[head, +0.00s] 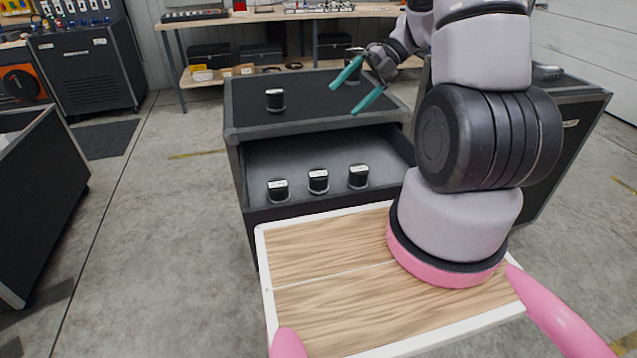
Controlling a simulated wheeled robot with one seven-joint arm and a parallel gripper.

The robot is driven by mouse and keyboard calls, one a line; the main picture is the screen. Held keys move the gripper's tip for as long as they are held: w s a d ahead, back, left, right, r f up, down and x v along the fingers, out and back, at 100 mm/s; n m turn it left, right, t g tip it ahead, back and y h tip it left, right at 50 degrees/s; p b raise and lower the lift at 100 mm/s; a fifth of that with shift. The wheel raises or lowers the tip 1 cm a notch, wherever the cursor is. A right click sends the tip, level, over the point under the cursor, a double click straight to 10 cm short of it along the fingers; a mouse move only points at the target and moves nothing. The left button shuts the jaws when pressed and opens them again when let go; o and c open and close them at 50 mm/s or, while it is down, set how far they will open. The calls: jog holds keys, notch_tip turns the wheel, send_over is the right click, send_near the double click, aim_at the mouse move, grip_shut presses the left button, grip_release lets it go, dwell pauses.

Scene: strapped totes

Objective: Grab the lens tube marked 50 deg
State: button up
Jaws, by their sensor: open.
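Several short black cylinders with white labels look like lens tubes. Three stand in a row in the open drawer (258,155): a left tube (278,191), a middle tube (318,181) and a right tube (358,177). Another tube (275,101) stands on the dark cabinet top (310,112), and one more dark tube (353,58) is at its back edge, partly behind my gripper. The label writing is too small to read, so I cannot tell which is marked 50 deg. My gripper (341,97) is open and empty, above the right part of the cabinet top, with teal fingers pointing left.
The drawer is pulled out towards me, its front close to my wood-topped base. A workbench (270,14) with boxes stands behind. A second dark cabinet (570,110) is at right, a dark case (35,190) at left. Grey floor is clear at left.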

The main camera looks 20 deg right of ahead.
notch_tip(320, 180, down, 11)
jog(key=w+d+m+y, duration=0.1)
jog(key=d+m+y, duration=0.15)
jog(key=m, duration=0.75)
jog(key=m+t+y, duration=0.1)
jog(key=m+t, duration=0.1)
jog(key=m, duration=0.6)
send_near(323, 173)
jog(key=shift+s+d+r, duration=0.15)
jog(key=shift+d, duration=0.25)
jog(key=shift+s+d+r, duration=0.15)
jog(key=shift+d, duration=0.25)
jog(key=shift+a+f, duration=0.1)
jog(key=shift+f, duration=0.2)
jog(key=x, duration=0.5)
jog(key=shift+a+f, duration=0.1)
jog(key=shift+w+x, duration=0.15)
jog(key=shift+x, duration=1.15)
jog(key=shift+w+x, duration=0.1)
jog(key=shift+x, duration=1.25)
jog(key=shift+r, duration=0.2)
grip_shut()
jog(key=shift+r, duration=0.1)
